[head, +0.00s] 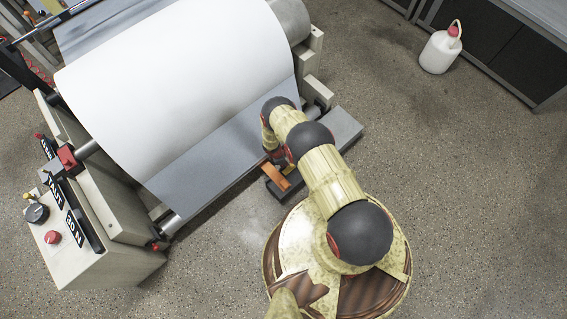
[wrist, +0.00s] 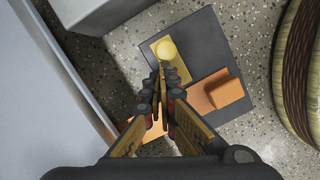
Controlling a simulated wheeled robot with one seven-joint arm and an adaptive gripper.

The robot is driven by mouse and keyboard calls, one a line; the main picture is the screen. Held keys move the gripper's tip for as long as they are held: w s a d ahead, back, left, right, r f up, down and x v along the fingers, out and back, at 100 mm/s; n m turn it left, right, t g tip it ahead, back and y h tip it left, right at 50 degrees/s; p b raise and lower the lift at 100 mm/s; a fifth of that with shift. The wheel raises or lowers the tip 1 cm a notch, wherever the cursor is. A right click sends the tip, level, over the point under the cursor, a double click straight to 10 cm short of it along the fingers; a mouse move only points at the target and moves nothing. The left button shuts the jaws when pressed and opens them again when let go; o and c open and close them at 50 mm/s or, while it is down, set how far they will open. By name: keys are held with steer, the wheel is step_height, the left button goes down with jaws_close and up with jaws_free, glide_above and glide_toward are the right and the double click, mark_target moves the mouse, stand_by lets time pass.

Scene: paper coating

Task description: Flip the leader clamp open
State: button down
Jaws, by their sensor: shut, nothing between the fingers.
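What appears to be the leader clamp is a dark grey plate (wrist: 205,50) with orange and yellow parts, low beside the machine in the wrist view. On it are a raised orange block (wrist: 224,92) and a yellow strip with a round yellow knob (wrist: 166,50). More orange (wrist: 148,135) shows under my fingers. In the head view an orange bar (head: 275,178) shows beside my arm's end. My gripper (wrist: 160,75) is shut and empty, its tips over the plate just below the knob. I cannot tell whether they touch anything. My arm hides part of the clamp in the head view.
A large white paper roll (head: 180,80) fills the machine above a grey sheet (head: 225,150). A control box (head: 90,240) with knobs stands at the lower left. A white bottle (head: 438,52) stands on the floor near a bench.

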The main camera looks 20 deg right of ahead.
steer(key=shift+w+a, duration=0.1)
steer(key=shift+a, duration=0.4)
steer(key=a+p+v, duration=0.2)
steer(key=v, duration=0.9)
steer(key=shift+w+a+f+p, duration=0.2)
steer(key=shift+a+p, duration=0.1)
steer(key=shift+a, duration=0.05)
